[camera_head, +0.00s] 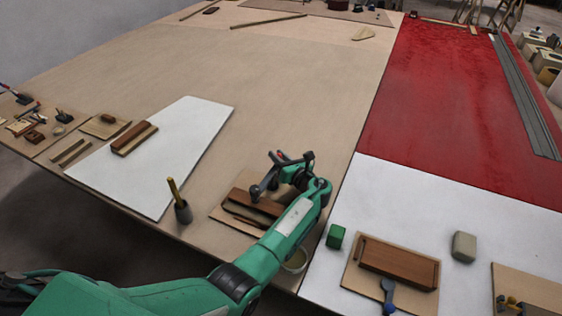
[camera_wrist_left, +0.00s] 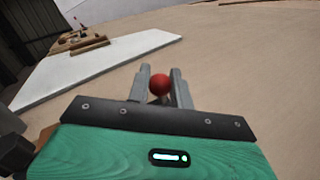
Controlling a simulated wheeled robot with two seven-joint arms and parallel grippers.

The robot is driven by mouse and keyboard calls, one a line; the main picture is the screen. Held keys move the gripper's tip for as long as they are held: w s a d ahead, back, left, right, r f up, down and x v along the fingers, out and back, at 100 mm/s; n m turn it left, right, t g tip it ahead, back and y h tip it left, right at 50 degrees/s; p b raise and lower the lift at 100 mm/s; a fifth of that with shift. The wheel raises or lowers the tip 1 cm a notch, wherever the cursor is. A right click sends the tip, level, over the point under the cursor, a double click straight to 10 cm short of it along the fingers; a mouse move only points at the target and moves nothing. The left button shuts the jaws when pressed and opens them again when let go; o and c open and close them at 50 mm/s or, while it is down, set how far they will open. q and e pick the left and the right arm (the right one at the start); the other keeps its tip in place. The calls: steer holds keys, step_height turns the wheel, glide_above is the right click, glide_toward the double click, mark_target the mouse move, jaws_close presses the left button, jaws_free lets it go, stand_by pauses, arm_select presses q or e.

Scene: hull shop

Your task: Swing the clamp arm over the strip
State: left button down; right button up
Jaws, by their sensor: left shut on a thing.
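A small wooden fixture (camera_head: 231,211) with a dark brown block and a lighter strip (camera_head: 243,213) lies near the table's front edge in the head view. My left gripper (camera_head: 270,173) is just above it, and my green forearm hides its right part. In the left wrist view my left gripper (camera_wrist_left: 161,88) is shut on a red ball knob (camera_wrist_left: 160,85), which sits between the two grey fingers. My right gripper is out of view.
A dark cup with a brush (camera_head: 183,210) stands left of the fixture. A green block (camera_head: 335,236), a second fixture with a blue handle (camera_head: 388,290) and a grey block (camera_head: 464,246) are to the right.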

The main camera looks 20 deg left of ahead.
arm_select(q)
steer(key=shift+a+n, duration=0.2)
steer(key=shift+n, duration=0.1)
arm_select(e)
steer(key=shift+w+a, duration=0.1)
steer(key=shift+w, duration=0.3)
arm_select(q)
steer(key=shift+r, duration=0.1)
steer(key=c, duration=1.3)
jaws_free()
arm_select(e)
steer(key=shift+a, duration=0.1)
